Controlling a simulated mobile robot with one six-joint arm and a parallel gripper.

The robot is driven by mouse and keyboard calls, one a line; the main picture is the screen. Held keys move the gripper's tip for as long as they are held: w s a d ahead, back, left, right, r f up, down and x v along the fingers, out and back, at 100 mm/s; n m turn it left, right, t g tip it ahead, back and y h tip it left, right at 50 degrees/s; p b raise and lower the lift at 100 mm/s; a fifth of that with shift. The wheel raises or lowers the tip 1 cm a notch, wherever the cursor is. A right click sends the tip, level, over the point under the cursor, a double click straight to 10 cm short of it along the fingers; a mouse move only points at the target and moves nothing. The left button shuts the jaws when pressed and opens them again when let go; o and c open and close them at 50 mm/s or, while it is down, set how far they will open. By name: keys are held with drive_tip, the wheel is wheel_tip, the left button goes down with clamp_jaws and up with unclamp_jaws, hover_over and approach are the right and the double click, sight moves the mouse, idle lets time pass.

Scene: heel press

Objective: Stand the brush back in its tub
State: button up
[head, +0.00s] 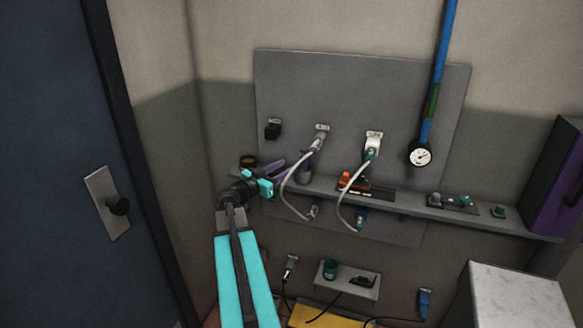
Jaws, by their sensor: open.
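My gripper (260,181), with teal fingers, is open at the left end of the long grey shelf (400,202). A slim purple thing (292,166), perhaps the brush, slants just right of the fingers; its far end is hard to make out. A small purple-grey cup (304,175) stands on the shelf right beside it. A dark round tub with a yellowish inside (249,160) shows behind the gripper. I cannot tell which of these is the brush's tub, nor whether the fingers touch the purple thing.
Two pale hoses (295,184) hang from the grey wall panel (350,90) in front of the shelf. An orange-topped item (345,179) sits further right. A dark door (50,160) is at left.

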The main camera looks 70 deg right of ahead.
drive_tip(key=shift+w+a, duration=0.25)
drive_tip(key=shift+a, duration=0.45)
idle(0.4)
